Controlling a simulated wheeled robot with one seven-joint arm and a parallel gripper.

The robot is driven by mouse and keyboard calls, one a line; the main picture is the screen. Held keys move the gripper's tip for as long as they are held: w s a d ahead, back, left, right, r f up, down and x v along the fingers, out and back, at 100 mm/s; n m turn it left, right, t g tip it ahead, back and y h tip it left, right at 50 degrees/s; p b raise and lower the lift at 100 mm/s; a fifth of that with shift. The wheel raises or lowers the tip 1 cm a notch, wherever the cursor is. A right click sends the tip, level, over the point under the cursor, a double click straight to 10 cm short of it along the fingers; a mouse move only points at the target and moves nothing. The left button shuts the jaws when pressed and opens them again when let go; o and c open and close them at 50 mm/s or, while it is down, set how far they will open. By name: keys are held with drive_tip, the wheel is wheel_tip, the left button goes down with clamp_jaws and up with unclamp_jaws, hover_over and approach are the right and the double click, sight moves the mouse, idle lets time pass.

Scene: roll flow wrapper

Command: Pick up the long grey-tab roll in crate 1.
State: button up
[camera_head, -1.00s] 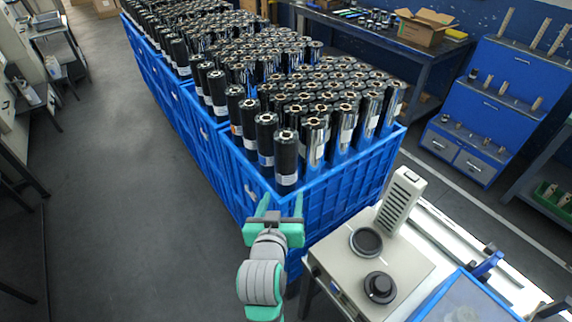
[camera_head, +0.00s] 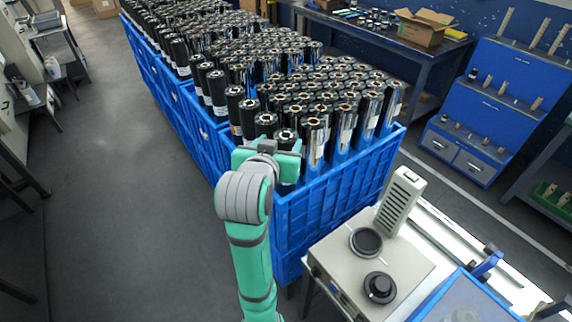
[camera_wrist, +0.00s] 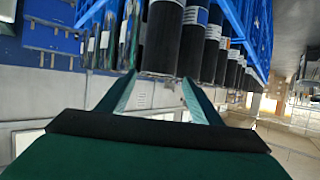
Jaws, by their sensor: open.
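Long rolls in black and silvery film stand upright, packed in the nearest blue crate (camera_head: 330,205). My gripper (camera_head: 268,152) is at the crate's near corner, in front of the corner roll (camera_head: 287,136) and hiding much of it. In the wrist view, my open gripper (camera_wrist: 159,80) has its fingers on either side of a dark roll's end (camera_wrist: 161,42); I cannot tell whether they touch it. A pale label shows near the fingertips. I cannot make out a grey tab on any roll, nor a crate number.
More blue crates of rolls stretch away behind. A light-topped machine (camera_head: 372,265) with black round parts stands at the right front. A blue shelf unit (camera_head: 485,110) and a bench with a cardboard box (camera_head: 424,27) stand farther back. The floor on the left (camera_head: 120,200) is clear.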

sight(286, 138)
drive_tip(key=shift+f+x, duration=0.15)
drive_tip(key=shift+x, duration=1.6)
drive_tip(key=shift+f+x, duration=0.15)
drive_tip(key=shift+x, duration=1.55)
drive_tip(key=shift+s+d, duration=0.15)
drive_tip(key=c, duration=1.4)
clamp_jaws()
